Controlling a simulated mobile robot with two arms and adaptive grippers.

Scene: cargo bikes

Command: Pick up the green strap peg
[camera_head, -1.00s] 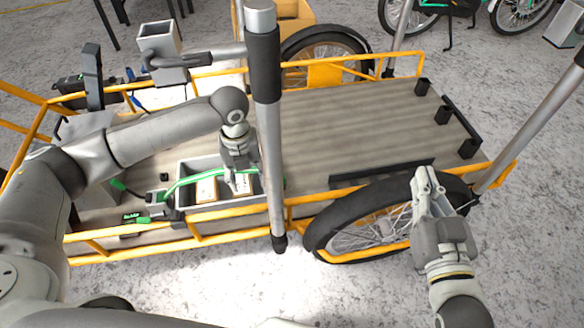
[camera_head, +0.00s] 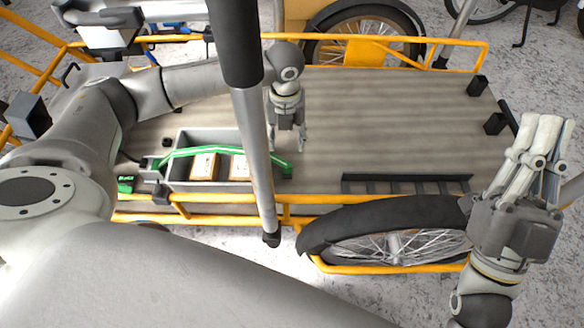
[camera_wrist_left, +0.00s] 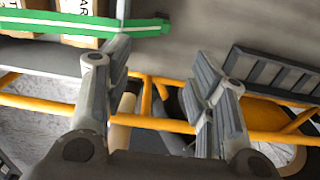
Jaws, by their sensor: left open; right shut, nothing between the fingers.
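The green strap (camera_head: 215,150) lies across the top of a grey bin on the bike's cargo deck. Its right end, the green peg end (camera_head: 285,168), reaches past the bin's right wall; a grey pole hides part of the strap. In the left wrist view the green strap (camera_wrist_left: 90,25) runs along the top left and ends near the left finger. My left gripper (camera_head: 289,148) is open and empty, pointing down over the deck just right of the bin, beside the strap's right end.
The grey bin (camera_head: 180,172) holds white-labelled boxes (camera_head: 203,166). The grey pole (camera_head: 255,140) stands between bin and gripper in the view. A yellow rail (camera_head: 330,199) edges the deck; a black slotted rack (camera_head: 405,184) lies near it. The deck's middle is clear.

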